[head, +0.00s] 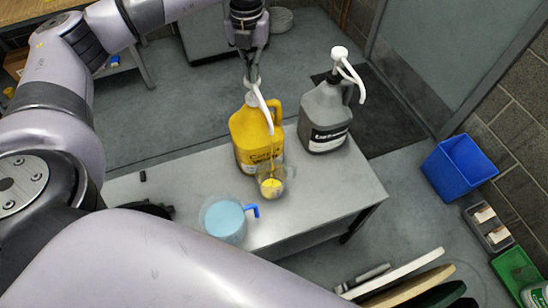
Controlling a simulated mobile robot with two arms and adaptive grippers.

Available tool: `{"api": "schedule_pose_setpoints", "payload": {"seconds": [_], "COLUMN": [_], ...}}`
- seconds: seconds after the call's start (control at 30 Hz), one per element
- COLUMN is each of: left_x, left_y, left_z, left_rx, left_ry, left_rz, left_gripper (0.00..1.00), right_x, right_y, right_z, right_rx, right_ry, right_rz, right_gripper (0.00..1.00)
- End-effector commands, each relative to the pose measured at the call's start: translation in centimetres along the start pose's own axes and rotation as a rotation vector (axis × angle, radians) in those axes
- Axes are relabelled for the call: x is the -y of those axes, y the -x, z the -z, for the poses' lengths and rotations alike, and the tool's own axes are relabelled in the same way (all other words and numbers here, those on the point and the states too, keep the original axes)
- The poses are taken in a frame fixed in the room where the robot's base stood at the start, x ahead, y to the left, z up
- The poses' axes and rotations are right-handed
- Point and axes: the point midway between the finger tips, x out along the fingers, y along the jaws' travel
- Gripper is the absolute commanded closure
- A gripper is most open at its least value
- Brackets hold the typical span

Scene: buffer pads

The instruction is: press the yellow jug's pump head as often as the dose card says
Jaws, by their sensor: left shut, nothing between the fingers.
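The yellow jug (243,137) stands upright on the metal table, its white pump head (253,86) on top and the spout curving down to the right. My left gripper (251,72) is shut and empty, pointing down right above the pump head; its fingertips seem to touch it, but the gap is hard to judge. A clear cup (284,187) stands in front of the jug with yellow liquid in it, and a thin yellow streak shows above the liquid. I cannot make out a dose card. My right gripper is not in view.
A grey jug (322,122) with a white pump stands right of the yellow one. A light-blue container (225,220) with a blue handle stands at the table's front. The table (340,185) is bare at right. A blue bin (458,165) stands on the floor.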

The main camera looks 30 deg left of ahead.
Motion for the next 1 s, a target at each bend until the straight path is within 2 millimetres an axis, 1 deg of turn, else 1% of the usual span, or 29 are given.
{"api": "schedule_pose_setpoints", "payload": {"seconds": [0.03,0.27,0.53,0.67,1.0], "left_x": [0.0,0.0,0.0,0.0,0.0], "left_y": [-0.6,-1.7,-1.4,-0.7,2.4], "left_z": [0.1,0.1,0.2,0.2,0.1], "left_rx": [-0.004,-0.005,-0.006,-0.006,-0.006], "left_ry": [-0.002,-0.002,-0.002,-0.002,-0.003], "left_rz": [-0.002,-0.003,-0.003,-0.003,-0.002], "left_gripper": [1.0,1.0,1.0,1.0,1.0], "right_x": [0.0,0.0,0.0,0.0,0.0], "right_y": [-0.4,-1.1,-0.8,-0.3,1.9], "right_z": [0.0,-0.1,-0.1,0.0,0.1], "right_rx": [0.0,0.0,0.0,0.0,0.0], "right_ry": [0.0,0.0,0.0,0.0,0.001], "right_rz": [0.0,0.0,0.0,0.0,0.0], "right_gripper": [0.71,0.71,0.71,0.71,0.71]}}
